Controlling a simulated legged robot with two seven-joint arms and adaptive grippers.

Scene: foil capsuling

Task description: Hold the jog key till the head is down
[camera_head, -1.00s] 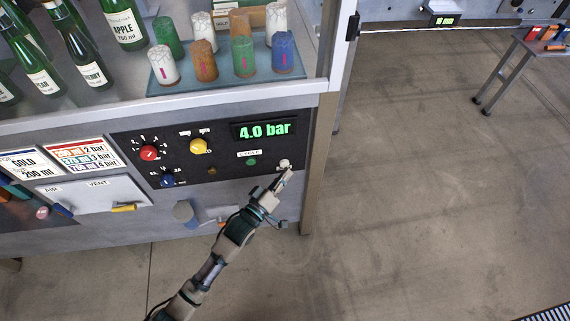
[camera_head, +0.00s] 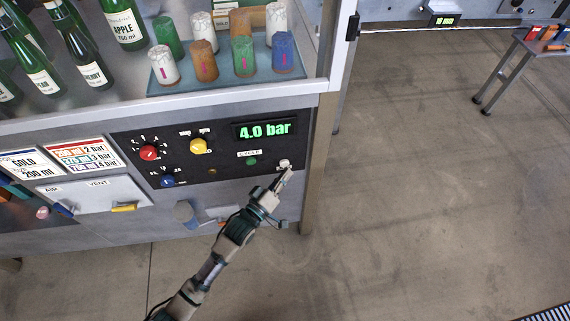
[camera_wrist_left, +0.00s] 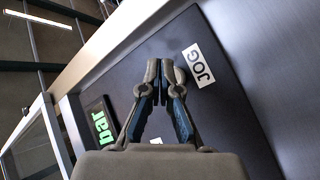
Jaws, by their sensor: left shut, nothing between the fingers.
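The control panel (camera_head: 220,172) is a dark plate on the front of the grey machine. My left gripper (camera_head: 287,173) is at the panel's lower right, shut and empty, with its fingertips beside the small white JOG label. In the left wrist view the closed fingertips (camera_wrist_left: 165,64) point at the dark panel, and the JOG label (camera_wrist_left: 198,65) shows just right of them. The jog key itself is hidden behind the fingertips, so I cannot tell whether it is pressed. The machine's head is not in view. My right gripper is not in view.
A green display (camera_head: 265,130) reads 4.0 bar. A green button (camera_head: 251,162), a red knob (camera_head: 149,153), a yellow knob (camera_head: 198,146) and a blue knob (camera_head: 167,181) share the panel. Coloured capsules stand on a bluish tray (camera_head: 160,90) above, beside green bottles (camera_head: 85,60).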

